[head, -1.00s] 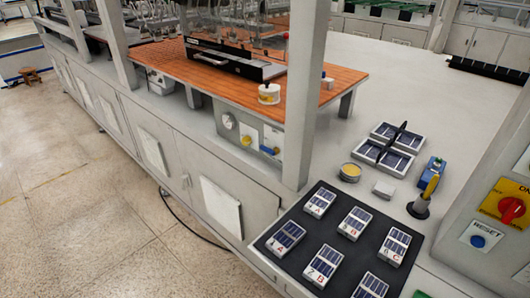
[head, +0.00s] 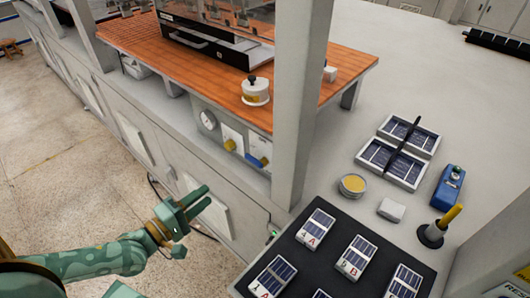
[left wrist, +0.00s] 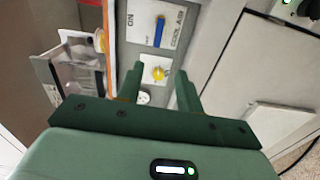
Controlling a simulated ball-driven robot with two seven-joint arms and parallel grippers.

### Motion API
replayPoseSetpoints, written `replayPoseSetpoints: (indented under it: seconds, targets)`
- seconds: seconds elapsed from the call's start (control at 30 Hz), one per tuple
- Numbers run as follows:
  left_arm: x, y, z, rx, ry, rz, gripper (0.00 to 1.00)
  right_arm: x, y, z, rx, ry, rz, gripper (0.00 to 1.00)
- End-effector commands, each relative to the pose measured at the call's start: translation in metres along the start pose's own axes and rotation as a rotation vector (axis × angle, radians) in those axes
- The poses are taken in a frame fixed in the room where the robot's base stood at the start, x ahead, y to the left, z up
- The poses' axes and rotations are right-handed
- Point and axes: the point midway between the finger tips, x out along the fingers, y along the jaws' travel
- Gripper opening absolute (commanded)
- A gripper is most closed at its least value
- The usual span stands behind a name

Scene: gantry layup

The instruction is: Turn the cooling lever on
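The cooling lever is a blue handle (head: 257,161) on a pale plate on the bench's front face, below the orange worktop. In the left wrist view the blue lever (left wrist: 160,31) sits on a plate (left wrist: 139,38) marked "ON" and "COOL AIR", beyond my fingertips. It lies lengthwise between the two markings, pointing at neither. My left gripper (head: 209,197) is open and empty, in front of the cabinet face, lower and to the left of the lever. The left wrist view shows the gap between its fingers (left wrist: 158,78). My right gripper is not in view.
A yellow knob (head: 230,145) and a round gauge (head: 208,120) are left of the lever. A grey post (head: 302,110) stands to its right. A dark mat (head: 325,262) with several solar cells lies on the bench. Open floor (head: 70,150) is at left.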

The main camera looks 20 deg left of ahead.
Motion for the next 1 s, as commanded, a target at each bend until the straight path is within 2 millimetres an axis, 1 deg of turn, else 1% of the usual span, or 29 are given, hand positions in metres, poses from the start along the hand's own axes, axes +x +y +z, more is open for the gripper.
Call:
replayPoseSetpoints:
  seconds: [0.13, 0.23, 0.33, 0.5, 0.6, 0.7, 0.83, 1.0]
  targets:
    - [0.009, 0.001, -0.002, -0.046, 0.006, 0.01, 0.36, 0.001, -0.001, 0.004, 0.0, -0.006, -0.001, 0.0]
    - [0.025, 0.001, -0.002, -0.044, 0.006, 0.012, 0.36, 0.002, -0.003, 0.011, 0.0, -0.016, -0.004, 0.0]
    - [0.049, 0.002, -0.002, -0.043, 0.007, 0.013, 0.36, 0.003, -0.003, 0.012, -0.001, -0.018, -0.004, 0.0]
    - [0.094, 0.001, -0.002, -0.042, 0.005, 0.011, 0.36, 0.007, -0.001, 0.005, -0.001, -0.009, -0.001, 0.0]
    - [0.118, 0.001, -0.002, -0.04, 0.005, 0.01, 0.36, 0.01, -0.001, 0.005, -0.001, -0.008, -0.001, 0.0]
    - [0.137, 0.001, -0.002, -0.039, 0.004, 0.008, 0.36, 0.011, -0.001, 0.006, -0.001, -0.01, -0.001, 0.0]
    - [0.154, 0.001, -0.002, -0.038, 0.004, 0.007, 0.36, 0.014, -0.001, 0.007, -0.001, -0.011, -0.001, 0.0]
    - [0.163, 0.001, -0.002, -0.038, 0.004, 0.006, 0.36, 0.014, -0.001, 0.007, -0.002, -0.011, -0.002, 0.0]
